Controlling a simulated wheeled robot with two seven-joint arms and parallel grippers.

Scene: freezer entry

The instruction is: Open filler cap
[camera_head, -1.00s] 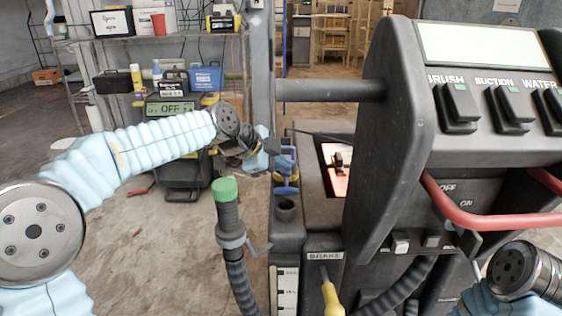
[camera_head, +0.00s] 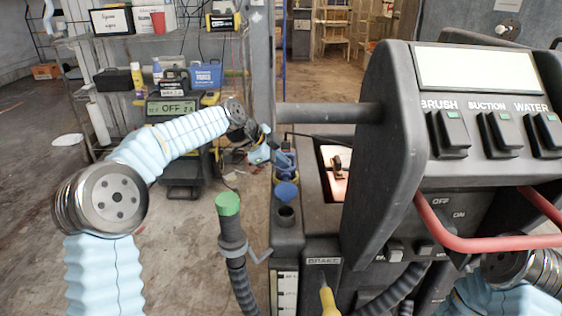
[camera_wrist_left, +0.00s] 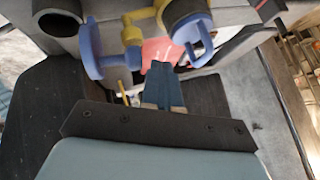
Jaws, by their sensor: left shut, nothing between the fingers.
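The blue filler cap (camera_head: 286,192) shows as a flat disc on top of the machine's left edge. In the left wrist view the cap (camera_wrist_left: 89,50) stands to one side of the dark filler neck (camera_wrist_left: 178,10), joined to it by a yellow hinge piece. It appears swung off the neck. A blue loop hangs by the neck. My left gripper (camera_head: 262,152) is just beyond and left of the cap. In the wrist view its blue fingers (camera_wrist_left: 164,86) are shut, empty, and apart from the cap. My right gripper is out of view.
An open dark holder (camera_head: 286,214) lies in front of the cap. A green-topped hose (camera_head: 228,204) stands left of it. The switch console (camera_head: 480,120) rises close on the right. A cluttered shelf (camera_head: 120,72) stands behind my left arm.

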